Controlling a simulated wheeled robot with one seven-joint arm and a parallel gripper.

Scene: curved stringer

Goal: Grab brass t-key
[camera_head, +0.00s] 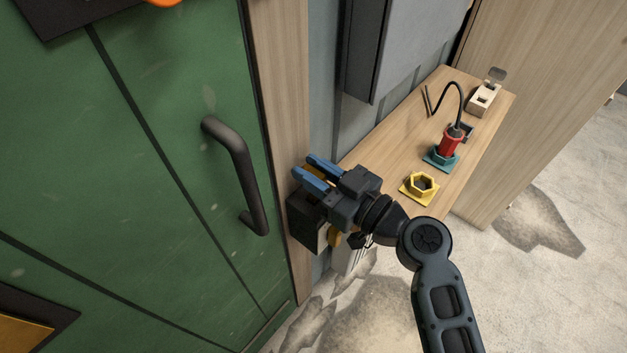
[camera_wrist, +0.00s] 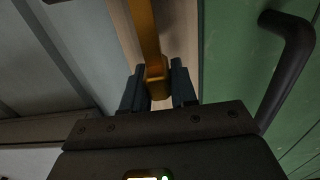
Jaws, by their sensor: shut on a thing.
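The brass t-key (camera_wrist: 148,35) shows in the wrist view as a golden bar. It runs from the top edge down to a thicker end between my two fingers. My gripper (camera_wrist: 158,84) is shut on that end, one finger on each side. In the head view, my gripper (camera_head: 320,171) has blue fingers and is beside the wooden door frame, above a dark box (camera_head: 304,222). There the key is mostly hidden by the fingers, and I cannot tell whether its far end touches anything.
A green door (camera_head: 130,150) with a dark handle (camera_head: 240,170) stands left of my gripper. A wooden shelf (camera_head: 392,150) at the right holds a yellow hexagonal ring (camera_head: 421,187), a red cylinder (camera_head: 449,143) with a black hose, and a wooden block (camera_head: 484,98). A grey cabinet (camera_head: 410,45) hangs above.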

